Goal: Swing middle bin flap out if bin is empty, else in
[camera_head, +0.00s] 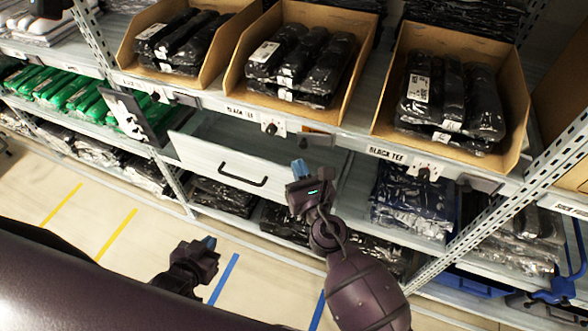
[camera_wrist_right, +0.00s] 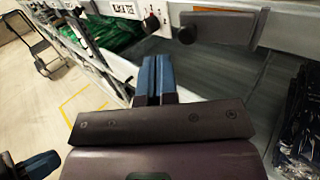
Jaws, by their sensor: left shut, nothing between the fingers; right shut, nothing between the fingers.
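The middle cardboard bin (camera_head: 240,84) on the upper shelf holds several black wrapped packs (camera_head: 300,62), so it is not empty. Below its front, a dark grey plate (camera_head: 316,138), which looks like its flap, lies along the shelf edge. It seems to show larger in the right wrist view (camera_wrist_right: 220,28), beside a black knob (camera_wrist_right: 187,34). My right gripper (camera_head: 299,168) is shut and empty, below the plate and apart from it; its blue fingers (camera_wrist_right: 155,78) show in the wrist view. My left gripper (camera_head: 209,243) is shut and empty, low over the floor.
Left (camera_head: 128,58) and right (camera_head: 378,120) cardboard bins also hold black packs. A dark panel with a white label (camera_head: 130,115) juts out at the left. A white-fronted drawer (camera_head: 215,160) with a black handle is under the middle bin. Bagged garments fill lower shelves. Floor (camera_head: 135,220) is open at front left.

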